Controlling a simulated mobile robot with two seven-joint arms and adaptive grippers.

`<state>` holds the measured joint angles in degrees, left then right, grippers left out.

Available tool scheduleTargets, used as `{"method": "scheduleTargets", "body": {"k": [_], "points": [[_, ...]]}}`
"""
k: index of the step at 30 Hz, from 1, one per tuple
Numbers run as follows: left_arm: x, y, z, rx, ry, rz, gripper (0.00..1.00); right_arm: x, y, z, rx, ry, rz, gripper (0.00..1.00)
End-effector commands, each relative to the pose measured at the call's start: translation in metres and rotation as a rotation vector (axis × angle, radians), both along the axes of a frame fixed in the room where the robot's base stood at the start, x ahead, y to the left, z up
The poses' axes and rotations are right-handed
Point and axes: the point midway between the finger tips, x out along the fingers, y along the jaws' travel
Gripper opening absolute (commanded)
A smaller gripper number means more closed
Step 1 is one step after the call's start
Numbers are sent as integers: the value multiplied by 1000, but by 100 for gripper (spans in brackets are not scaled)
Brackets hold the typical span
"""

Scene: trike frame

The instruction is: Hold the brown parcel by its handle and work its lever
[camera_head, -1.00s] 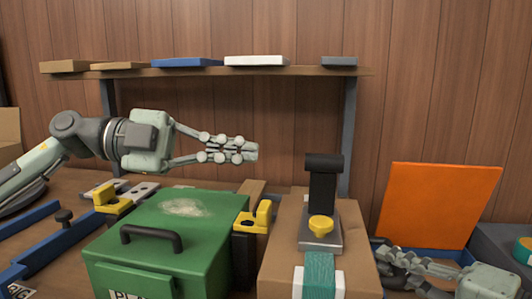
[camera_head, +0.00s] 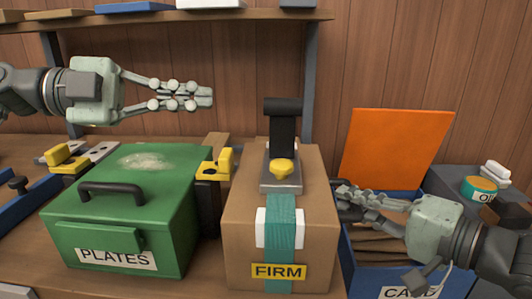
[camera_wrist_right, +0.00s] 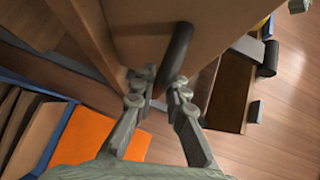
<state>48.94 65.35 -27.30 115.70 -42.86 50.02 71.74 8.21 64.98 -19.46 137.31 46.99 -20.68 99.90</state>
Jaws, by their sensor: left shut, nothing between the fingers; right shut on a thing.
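The brown parcel (camera_head: 240,225) stands on the bench with a teal strap and a FIRM label. Its black lever (camera_head: 283,130) stands upright with a crossbar top, on a grey plate with a yellow knob (camera_head: 282,166). My right gripper (camera_head: 347,193) is at the parcel's right side, shut on the black handle; the right wrist view shows the handle (camera_wrist_right: 178,48) between its fingertips (camera_wrist_right: 158,90). The grip is partly hidden in the head view. My left gripper (camera_head: 211,97) is shut and empty, left of the lever, above the green box's far right corner.
A green box (camera_head: 120,225) labelled PLATES, with a black top handle, stands left of the parcel. Yellow clamps (camera_head: 216,164) sit nearby. A blue card bin (camera_head: 355,270) with an orange sheet (camera_head: 393,150) is at right. A shelf (camera_head: 160,17) runs behind.

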Motion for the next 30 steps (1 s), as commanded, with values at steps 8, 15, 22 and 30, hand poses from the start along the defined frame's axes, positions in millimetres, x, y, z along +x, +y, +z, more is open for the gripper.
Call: {"method": "scheduleTargets", "body": {"k": [8,15,22,30], "points": [[0,0,0,0,0,0,0,0,0,0,-1,0,-1,0],[-4,25,1,2,5,5,0,0,-1,0,-1,0,-1,0],[-15,74,6,3,6,5,0,0,0,0,-1,0,-1,0],[-24,111,11,1,4,3,0,0,0,0,-1,-1,-1,0]]}}
